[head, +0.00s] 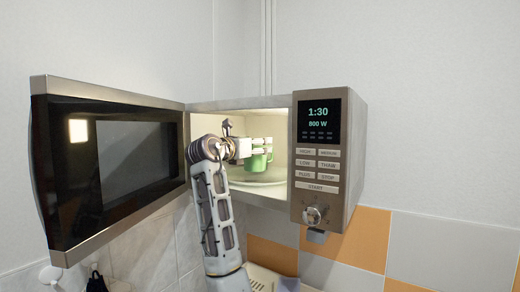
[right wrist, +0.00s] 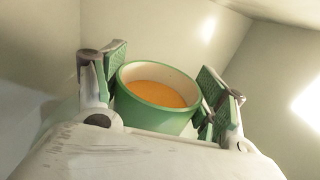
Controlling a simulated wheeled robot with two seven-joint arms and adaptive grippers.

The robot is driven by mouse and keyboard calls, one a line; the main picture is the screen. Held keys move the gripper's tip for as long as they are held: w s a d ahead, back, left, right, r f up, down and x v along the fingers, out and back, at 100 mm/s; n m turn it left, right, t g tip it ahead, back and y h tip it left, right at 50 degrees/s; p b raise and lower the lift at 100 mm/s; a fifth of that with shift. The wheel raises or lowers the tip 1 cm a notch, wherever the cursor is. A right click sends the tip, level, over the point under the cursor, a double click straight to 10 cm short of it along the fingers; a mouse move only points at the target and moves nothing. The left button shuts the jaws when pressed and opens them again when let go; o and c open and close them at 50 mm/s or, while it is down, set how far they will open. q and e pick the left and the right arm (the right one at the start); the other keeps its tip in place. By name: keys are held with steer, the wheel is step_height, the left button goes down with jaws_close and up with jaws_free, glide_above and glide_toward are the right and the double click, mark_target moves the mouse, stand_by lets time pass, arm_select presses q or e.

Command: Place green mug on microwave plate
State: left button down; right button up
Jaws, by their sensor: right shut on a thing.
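The green mug (head: 257,164) is inside the open microwave (head: 350,150), and it looks upright. My right gripper (head: 262,146) reaches in through the opening and is shut on the mug, near its top. In the right wrist view the mug (right wrist: 155,119) sits between the green-padded fingers, with an orange-brown inside and a pale inner wall. The microwave plate (head: 250,183) lies below the mug on the lit cavity floor. I cannot tell whether the mug's base touches the plate. My left gripper is not in view.
The microwave door (head: 110,165) stands wide open to the left, with my right arm passing beside its inner edge. The control panel (head: 318,160) is on the right. The cavity walls are close around my right gripper. Grey and orange tiles (head: 355,236) cover the lower wall.

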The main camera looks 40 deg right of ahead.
steer(key=shift+p+x, duration=0.35)
steer(key=shift+x, duration=0.85)
steer(key=shift+d+f, duration=0.15)
steer(key=shift+f, duration=0.5)
steer(key=shift+f, duration=0.1)
steer(key=o, duration=1.5)
steer(key=shift+c, duration=0.2)
steer(key=b+v, duration=0.2)
steer(key=v, duration=1)
